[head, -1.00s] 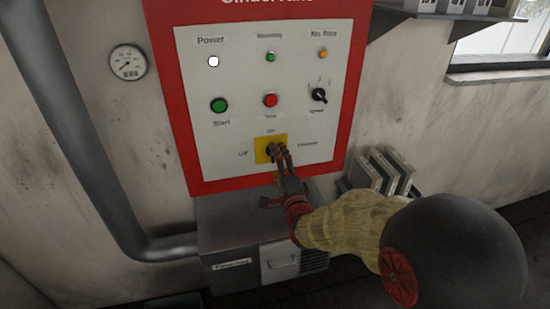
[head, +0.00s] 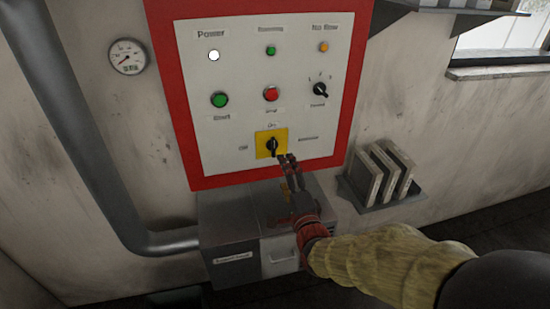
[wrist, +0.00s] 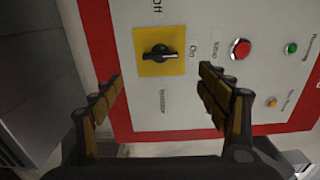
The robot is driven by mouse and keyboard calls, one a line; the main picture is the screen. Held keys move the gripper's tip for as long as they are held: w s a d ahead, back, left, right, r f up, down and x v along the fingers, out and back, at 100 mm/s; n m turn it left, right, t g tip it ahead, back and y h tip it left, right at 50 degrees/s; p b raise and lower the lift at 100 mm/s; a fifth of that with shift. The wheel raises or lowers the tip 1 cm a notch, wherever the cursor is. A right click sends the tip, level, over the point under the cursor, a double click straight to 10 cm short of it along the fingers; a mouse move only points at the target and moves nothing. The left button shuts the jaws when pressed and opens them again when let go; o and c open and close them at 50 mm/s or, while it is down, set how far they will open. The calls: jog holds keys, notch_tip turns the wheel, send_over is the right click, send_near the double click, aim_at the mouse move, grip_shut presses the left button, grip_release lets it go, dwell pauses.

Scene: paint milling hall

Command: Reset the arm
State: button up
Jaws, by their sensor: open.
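My gripper (head: 287,158) is open and empty, just below and right of the yellow-plated black rotary switch (head: 271,146) at the bottom of the control panel. It is apart from the switch knob, which points up toward "On". In the wrist view the two fingers of my gripper (wrist: 160,88) are spread wide, with the rotary switch (wrist: 160,52) showing ahead between and beyond them. The white control panel (head: 230,130) has a red border. The white power lamp (head: 214,56) looks lit.
A grey metal cabinet (head: 228,238) stands below the panel. A small shelf with grey-white binders or plates (head: 367,175) is on the wall at right. A thick grey pipe (head: 92,160) runs down the left, beside a round gauge (head: 128,57).

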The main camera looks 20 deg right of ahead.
jog(key=s+f+n+g, duration=0.9)
jog(key=s+f+n, duration=0.15)
jog(key=f, duration=0.35)
jog(key=s+r+n+g, duration=0.3)
jog(key=s, duration=0.4)
jog(key=s+r+n+g, duration=0.2)
jog(key=s+r+n, duration=0.15)
jog(key=s, duration=0.45)
jog(key=s+r+n+t, duration=0.1)
jog(key=s+r, duration=0.2)
jog(key=r, duration=0.6)
jog(key=shift+s+t, duration=0.25)
jog(key=shift+t, duration=0.05)
